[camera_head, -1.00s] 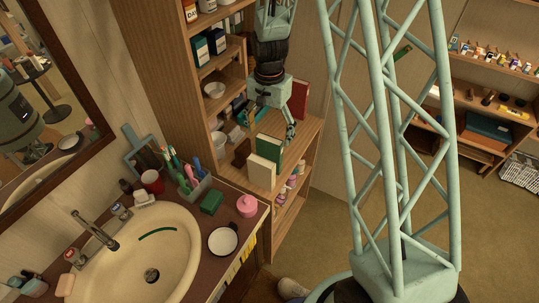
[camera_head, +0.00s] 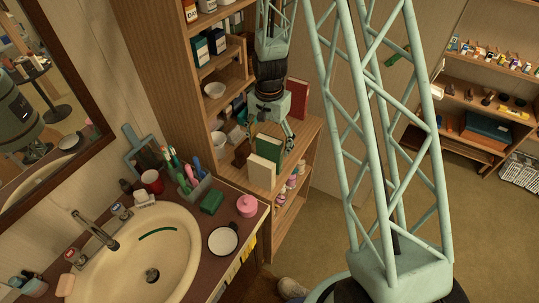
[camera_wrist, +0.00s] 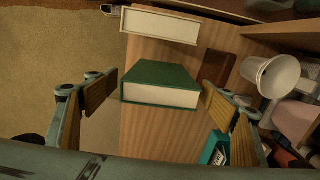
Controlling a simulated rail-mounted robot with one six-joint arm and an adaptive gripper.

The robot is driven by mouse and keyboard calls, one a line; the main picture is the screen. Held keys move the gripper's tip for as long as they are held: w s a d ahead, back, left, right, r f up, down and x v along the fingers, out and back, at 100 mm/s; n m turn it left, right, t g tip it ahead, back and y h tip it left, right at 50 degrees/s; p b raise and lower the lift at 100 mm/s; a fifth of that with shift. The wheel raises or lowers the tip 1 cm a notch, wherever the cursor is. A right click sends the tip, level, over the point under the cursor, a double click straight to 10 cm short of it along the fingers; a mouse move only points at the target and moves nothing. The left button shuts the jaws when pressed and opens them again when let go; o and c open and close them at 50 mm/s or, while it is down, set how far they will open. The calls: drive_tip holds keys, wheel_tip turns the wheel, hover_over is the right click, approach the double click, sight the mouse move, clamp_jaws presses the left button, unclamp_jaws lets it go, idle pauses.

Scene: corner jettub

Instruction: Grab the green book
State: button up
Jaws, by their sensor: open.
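The green book (camera_head: 268,147) stands upright on the wooden shelf top, just behind a cream book (camera_head: 262,171). In the wrist view the green book (camera_wrist: 160,83) lies between my two open fingers, its green cover and pale page edge showing. My gripper (camera_head: 274,138) is open and above the shelf, at the green book. In the wrist view my gripper (camera_wrist: 160,92) has one wood-toned finger pad on each side of the book. The right pad is very close to the book and the left one has a small gap; I cannot tell whether either touches.
The cream book (camera_wrist: 160,25) stands apart from the green one. A white cup (camera_wrist: 270,75) and a teal object (camera_wrist: 215,148) are to the right in the wrist view. A red book (camera_head: 299,98) stands at the shelf's back. The sink (camera_head: 150,255) is at the left.

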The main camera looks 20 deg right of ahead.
sight(270, 139)
drive_tip(key=shift+f, duration=0.15)
drive_tip(key=shift+w+d+f, duration=0.1)
drive_tip(key=shift+w+f, duration=0.05)
drive_tip(key=shift+f, duration=2.3)
drive_tip(key=shift+c, duration=0.7)
drive_tip(key=c, duration=1)
drive_tip(key=shift+r, duration=0.2)
drive_tip(key=shift+r, duration=4.85)
